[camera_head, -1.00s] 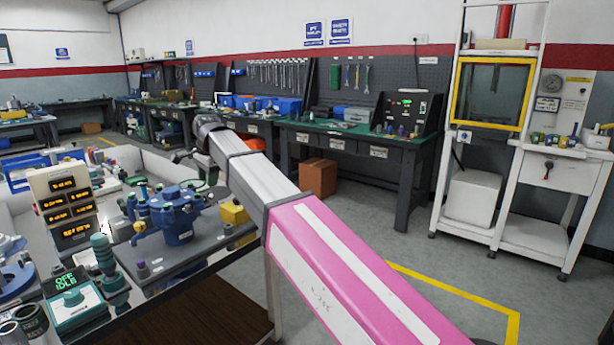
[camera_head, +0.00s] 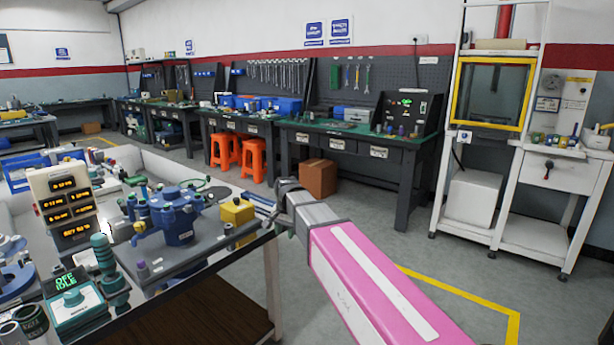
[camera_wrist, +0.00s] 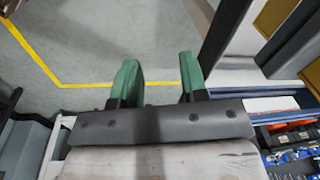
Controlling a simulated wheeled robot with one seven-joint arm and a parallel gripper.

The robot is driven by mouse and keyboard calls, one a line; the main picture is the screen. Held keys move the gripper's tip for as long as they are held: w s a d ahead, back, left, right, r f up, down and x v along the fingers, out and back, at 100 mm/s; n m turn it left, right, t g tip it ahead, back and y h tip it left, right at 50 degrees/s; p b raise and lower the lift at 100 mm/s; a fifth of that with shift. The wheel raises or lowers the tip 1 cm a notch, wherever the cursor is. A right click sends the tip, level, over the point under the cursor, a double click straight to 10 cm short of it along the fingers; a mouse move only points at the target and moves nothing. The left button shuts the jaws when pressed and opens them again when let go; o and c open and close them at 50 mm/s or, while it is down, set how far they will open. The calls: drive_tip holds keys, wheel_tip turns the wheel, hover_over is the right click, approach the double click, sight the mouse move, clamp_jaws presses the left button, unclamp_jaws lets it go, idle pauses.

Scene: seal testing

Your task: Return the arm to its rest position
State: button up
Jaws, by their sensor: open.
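My pink and grey arm (camera_head: 365,285) reaches in from the bottom right of the head view. Its end is beside the right edge of the workbench (camera_head: 215,266), near the yellow block. In the wrist view, my gripper (camera_wrist: 160,82) shows two green fingers held apart with nothing between them. The floor and a yellow line lie beyond the fingers. In the head view my gripper is small and partly hidden behind the wrist.
The bench holds a blue valve fixture (camera_head: 175,217), a yellow block (camera_head: 237,220), a display box (camera_head: 66,205) and a teal control unit (camera_head: 74,305). Orange stools (camera_head: 252,157), a cardboard box (camera_head: 318,177) and a white press stand (camera_head: 478,190) stand farther back. The middle floor is clear.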

drive_tip(key=s+d+f+n, duration=0.1)
drive_tip(key=s+d+f, duration=0.4)
drive_tip(key=d, duration=0.4)
drive_tip(key=s+d+f+n, duration=0.2)
drive_tip(key=s+d+f, duration=0.3)
drive_tip(key=d+f, duration=0.2)
drive_tip(key=s+d+f+n+g, duration=0.1)
drive_tip(key=s+d+f, duration=0.4)
drive_tip(key=d, duration=0.5)
drive_tip(key=shift+s+d+f+n+h, duration=0.15)
drive_tip(key=shift+d+f+n+h, duration=0.2)
drive_tip(key=shift+f, duration=0.3)
